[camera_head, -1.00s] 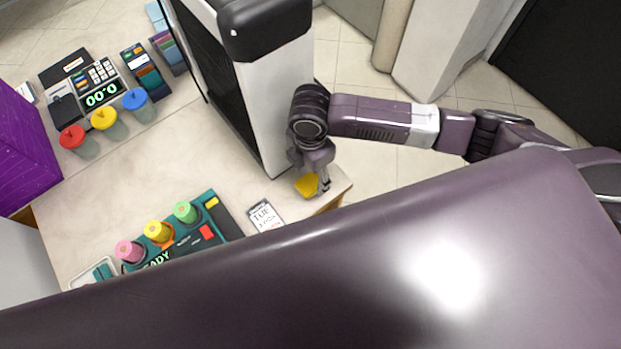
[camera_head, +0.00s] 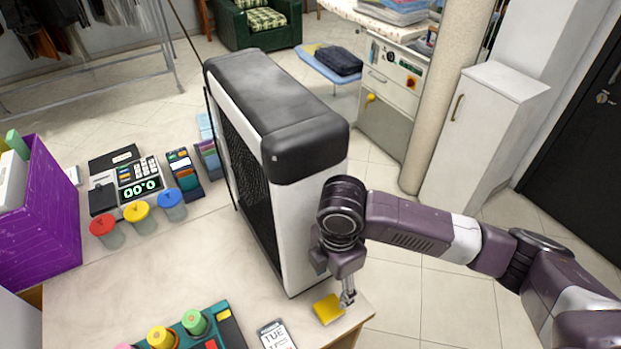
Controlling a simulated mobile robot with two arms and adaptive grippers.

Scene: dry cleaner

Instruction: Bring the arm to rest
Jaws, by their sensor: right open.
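My right arm comes in from the right, and its gripper (camera_head: 346,299) points down over the right end of the counter. It is open, beside a small yellow block (camera_head: 328,309) that lies near the counter edge. I cannot tell whether a finger touches the block. My left gripper is not in view.
A tall black-and-white machine (camera_head: 300,225) stands on the counter (camera_head: 130,290) close behind the gripper. A card reading TUE (camera_head: 275,335), lidded cups and a register (camera_head: 125,180) are to the left. Open floor (camera_head: 440,300) lies right of the counter.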

